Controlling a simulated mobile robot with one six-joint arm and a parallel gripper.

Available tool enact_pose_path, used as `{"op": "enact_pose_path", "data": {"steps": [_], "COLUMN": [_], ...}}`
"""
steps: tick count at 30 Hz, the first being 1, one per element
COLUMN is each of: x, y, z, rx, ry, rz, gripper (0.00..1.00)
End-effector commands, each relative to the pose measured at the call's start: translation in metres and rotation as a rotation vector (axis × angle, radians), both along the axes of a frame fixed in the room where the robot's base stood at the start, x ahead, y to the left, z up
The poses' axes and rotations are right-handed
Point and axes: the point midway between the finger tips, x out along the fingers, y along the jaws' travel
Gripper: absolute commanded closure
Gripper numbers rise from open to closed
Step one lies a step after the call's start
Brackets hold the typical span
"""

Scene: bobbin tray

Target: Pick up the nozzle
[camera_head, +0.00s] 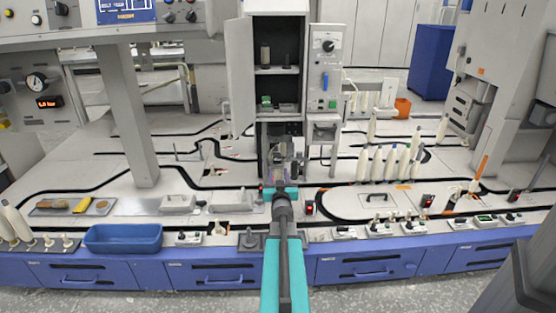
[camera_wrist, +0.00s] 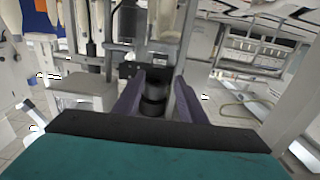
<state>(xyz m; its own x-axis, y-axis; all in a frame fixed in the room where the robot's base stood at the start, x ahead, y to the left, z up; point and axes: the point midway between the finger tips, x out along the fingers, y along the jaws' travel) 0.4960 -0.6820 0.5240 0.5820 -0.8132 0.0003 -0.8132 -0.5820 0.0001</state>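My gripper (camera_head: 283,160) is in front of the lower opening of the grey cabinet, near the middle of the head view. In the wrist view its two purple fingers (camera_wrist: 160,82) stand apart. A dark banded cylinder (camera_wrist: 155,95), possibly the nozzle, shows between the fingers. I cannot tell whether either finger touches it. In the head view the space at the fingertips is too small and cluttered to make out the nozzle.
The grey cabinet (camera_head: 277,32) has an open door (camera_head: 238,80) to the left and a control panel (camera_head: 328,65) to the right. White bobbins (camera_head: 391,162) stand on the right of the table. A blue tray (camera_head: 123,246) lies at the front left.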

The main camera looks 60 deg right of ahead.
Motion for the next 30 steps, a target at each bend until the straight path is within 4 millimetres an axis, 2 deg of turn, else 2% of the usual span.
{"op": "enact_pose_path", "data": {"steps": [21,30], "x": [0.040,0.043], "y": [-0.054,-0.059], "z": [-0.001,0.000], "rx": [0.001,0.000], "ry": [-0.001,0.000], "rz": [0.001,0.001], "gripper": [0.62,0.62]}}
